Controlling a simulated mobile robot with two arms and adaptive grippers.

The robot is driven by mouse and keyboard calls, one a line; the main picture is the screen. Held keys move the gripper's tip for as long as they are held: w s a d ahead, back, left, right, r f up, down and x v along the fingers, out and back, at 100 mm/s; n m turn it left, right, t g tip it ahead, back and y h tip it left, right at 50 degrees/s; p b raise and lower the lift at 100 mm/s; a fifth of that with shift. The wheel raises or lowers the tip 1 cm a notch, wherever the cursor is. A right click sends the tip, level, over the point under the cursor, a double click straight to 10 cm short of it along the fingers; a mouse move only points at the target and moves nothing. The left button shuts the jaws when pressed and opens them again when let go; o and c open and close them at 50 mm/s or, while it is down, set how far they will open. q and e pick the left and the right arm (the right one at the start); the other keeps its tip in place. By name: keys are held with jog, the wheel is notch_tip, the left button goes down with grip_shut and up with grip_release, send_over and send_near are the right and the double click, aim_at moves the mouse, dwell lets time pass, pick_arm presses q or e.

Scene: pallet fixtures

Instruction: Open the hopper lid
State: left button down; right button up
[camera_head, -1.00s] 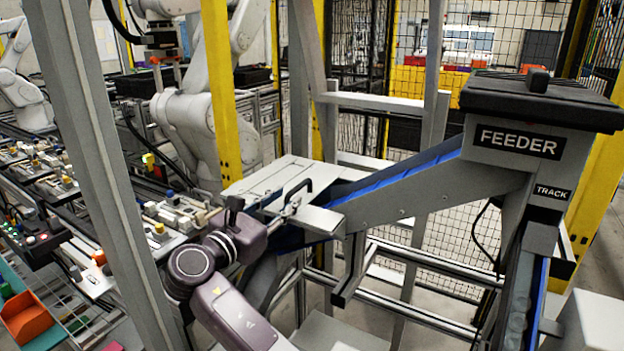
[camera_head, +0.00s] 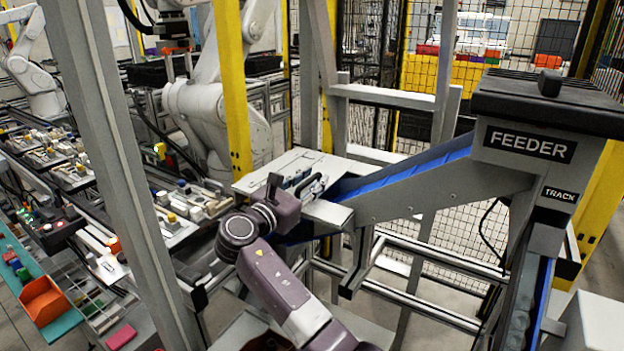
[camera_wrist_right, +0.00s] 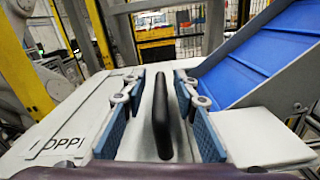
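The hopper lid (camera_head: 268,172) is a pale flat plate left of the feeder chute, and it lies closed. In the right wrist view the lid (camera_wrist_right: 60,125) carries dark lettering, partly cut off. Its black bar handle (camera_wrist_right: 161,115) stands up in the middle of that view. My right gripper (camera_head: 300,184) is at the handle. In the wrist view the right gripper (camera_wrist_right: 158,105) is open, with blue-grey finger pads on both sides of the handle and visible gaps between. My left gripper is not in view.
The grey feeder (camera_head: 528,145) with its black top stands at the right. Its blue-lined chute (camera_head: 420,160) slopes down beside the lid. A grey post (camera_head: 125,170) and a yellow post (camera_head: 232,90) stand to the left. A white robot arm (camera_head: 205,115) is behind.

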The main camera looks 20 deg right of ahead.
grip_shut()
jog(key=shift+w+a+r+n+p, duration=0.15)
jog(key=shift+r+n+p, duration=0.25)
jog(key=shift+r+p, duration=0.65)
jog(key=r+p, duration=0.2)
jog(key=w+r+p, duration=0.1)
jog(key=p, duration=0.1)
jog(key=shift+a+r+n, duration=0.1)
jog(key=shift+a+n, duration=0.2)
jog(key=w+a+r+p, duration=0.2)
jog(key=w+r, duration=0.1)
jog(key=r, duration=0.2)
jog(key=shift+a+r, duration=0.3)
jog(key=shift+r, duration=0.05)
